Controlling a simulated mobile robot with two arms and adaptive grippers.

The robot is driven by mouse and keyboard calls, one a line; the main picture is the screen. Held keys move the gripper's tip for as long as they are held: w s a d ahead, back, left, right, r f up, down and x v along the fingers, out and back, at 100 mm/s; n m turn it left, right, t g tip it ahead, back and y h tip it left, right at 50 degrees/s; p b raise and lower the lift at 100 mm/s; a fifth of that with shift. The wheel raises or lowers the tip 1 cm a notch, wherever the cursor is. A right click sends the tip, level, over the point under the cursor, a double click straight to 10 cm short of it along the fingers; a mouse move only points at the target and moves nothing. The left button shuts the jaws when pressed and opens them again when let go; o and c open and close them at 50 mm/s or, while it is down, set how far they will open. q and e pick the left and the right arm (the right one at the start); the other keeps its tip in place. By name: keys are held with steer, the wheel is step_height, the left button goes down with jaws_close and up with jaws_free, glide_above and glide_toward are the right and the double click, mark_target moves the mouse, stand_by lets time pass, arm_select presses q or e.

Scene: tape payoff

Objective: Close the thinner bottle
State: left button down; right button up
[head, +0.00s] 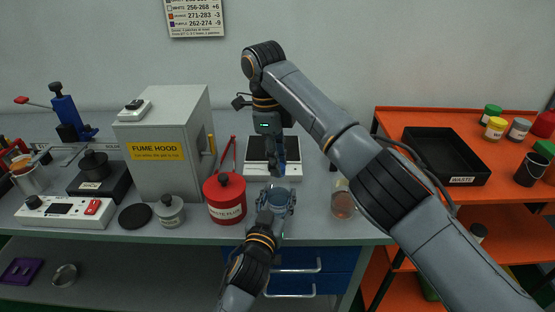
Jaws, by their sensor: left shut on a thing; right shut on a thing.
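A clear, open-topped glass vessel (278,196), which looks like the thinner bottle, stands upright in my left gripper (276,204) near the bench's front edge. The fingers of my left gripper are shut around its sides. No label on it can be read. My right gripper (279,168) reaches down from above, just behind and above the vessel's mouth. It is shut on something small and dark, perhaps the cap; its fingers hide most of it. I see a gap between it and the vessel's rim, though depth is hard to judge.
A white flat device (256,172) lies behind the grippers. The fume hood (165,150) and an orange shelf (390,120) flank the area.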

steer(key=m, duration=0.3)
steer(key=shift+w+m, duration=0.1)
steer(key=shift+m, duration=0.3)
steer(key=o, duration=0.7)
steer(key=shift+r, duration=2.25)
steer(key=shift+c, duration=0.5)
